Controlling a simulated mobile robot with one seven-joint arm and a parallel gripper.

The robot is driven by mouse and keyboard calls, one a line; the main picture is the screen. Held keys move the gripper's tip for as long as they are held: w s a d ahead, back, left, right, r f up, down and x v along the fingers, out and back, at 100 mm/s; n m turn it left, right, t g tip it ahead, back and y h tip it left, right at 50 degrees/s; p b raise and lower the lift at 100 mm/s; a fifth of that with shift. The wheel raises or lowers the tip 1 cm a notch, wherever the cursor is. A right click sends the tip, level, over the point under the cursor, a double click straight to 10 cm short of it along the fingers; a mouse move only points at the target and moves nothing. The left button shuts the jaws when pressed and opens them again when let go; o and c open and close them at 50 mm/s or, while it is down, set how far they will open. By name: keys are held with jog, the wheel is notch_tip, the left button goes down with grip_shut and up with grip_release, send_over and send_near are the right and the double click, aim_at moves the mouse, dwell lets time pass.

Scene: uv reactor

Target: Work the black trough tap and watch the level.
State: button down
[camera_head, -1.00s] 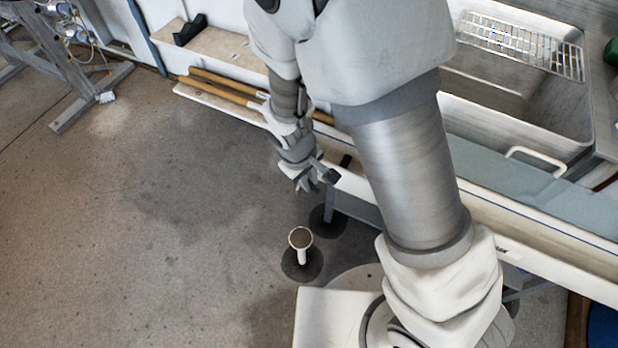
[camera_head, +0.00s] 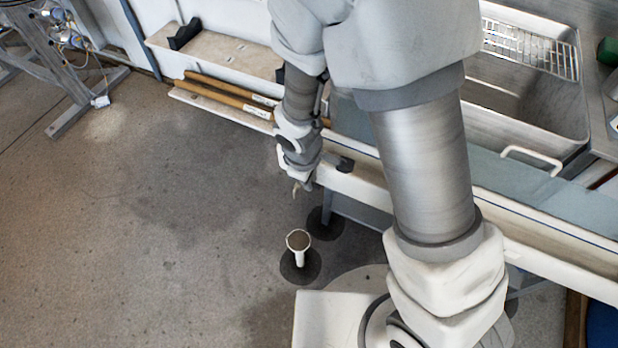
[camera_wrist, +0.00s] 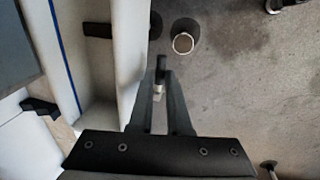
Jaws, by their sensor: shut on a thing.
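The white trough (camera_head: 540,243) runs diagonally from the centre to the right in the head view, and its wall (camera_wrist: 130,55) stands left of my fingers in the wrist view. My gripper (camera_head: 303,187) is at the trough's near left end, low beside its outer side. In the wrist view my gripper's fingers (camera_wrist: 161,78) come together on the small black trough tap (camera_wrist: 161,63), with a pale metallic piece between them. The tap is mostly hidden by the fingers, and in the head view my arm hides it. I cannot read a level inside the trough.
A white upright pipe with a round cup top (camera_head: 298,241) stands on the floor below my gripper; it also shows in the wrist view (camera_wrist: 183,43). Wooden-handled tools (camera_head: 225,98) lie on a low shelf behind. A steel sink (camera_head: 535,110) is at right.

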jog(key=c, duration=0.9)
grip_release()
jog(key=shift+o, duration=0.2)
jog(key=s+a+r+m+p, duration=0.2)
jog(key=r+p, duration=0.1)
jog(key=r, duration=0.6)
jog(key=s+a+r+m+p, duration=0.1)
jog(key=r+m+p, duration=0.15)
jog(key=r, duration=0.65)
jog(key=shift+w+a+f+m+g+h+p, duration=0.15)
jog(key=shift+w+a+m+g+h+p, duration=0.5)
jog(key=shift+m, duration=1.3)
jog(key=shift+a+f+m+g+y+p, duration=0.2)
jog(key=shift+a+m+p, duration=0.8)
jog(key=shift+m, duration=0.95)
jog(key=shift+w+a+f+m+g+h+p, duration=0.15)
jog(key=shift+w+a+m+g+h+p, duration=0.3)
jog(key=shift+m+p, duration=1.05)
jog(key=shift+s+a+m+b, duration=0.15)
jog(key=shift+m+b, duration=0.3)
jog(key=shift+c, duration=0.2)
